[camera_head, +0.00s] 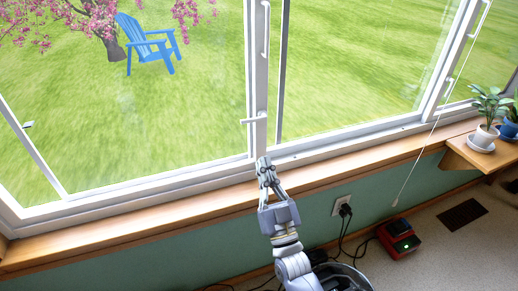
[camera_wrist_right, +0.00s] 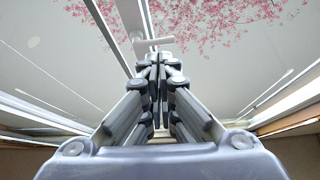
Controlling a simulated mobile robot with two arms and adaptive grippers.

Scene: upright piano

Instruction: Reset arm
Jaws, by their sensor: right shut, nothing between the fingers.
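My right gripper (camera_head: 264,165) is at the wooden window sill, in front of the lower part of the window's middle post. In the right wrist view the fingers of my right gripper (camera_wrist_right: 158,62) are closed together with nothing between them. A white window handle (camera_head: 254,119) is on the middle post just above the fingertips; a light handle also shows past the fingers in the right wrist view (camera_wrist_right: 152,43). I cannot tell from these views how far the fingertips are from the post. My left gripper is not in view.
The wooden sill (camera_head: 130,235) runs along the window. A potted plant (camera_head: 487,110) stands on a wooden shelf at the right. A red device (camera_head: 398,238) is on the floor, and a black plug (camera_head: 345,209) with cables is in the wall outlet. A pull cord (camera_head: 425,145) hangs at the right.

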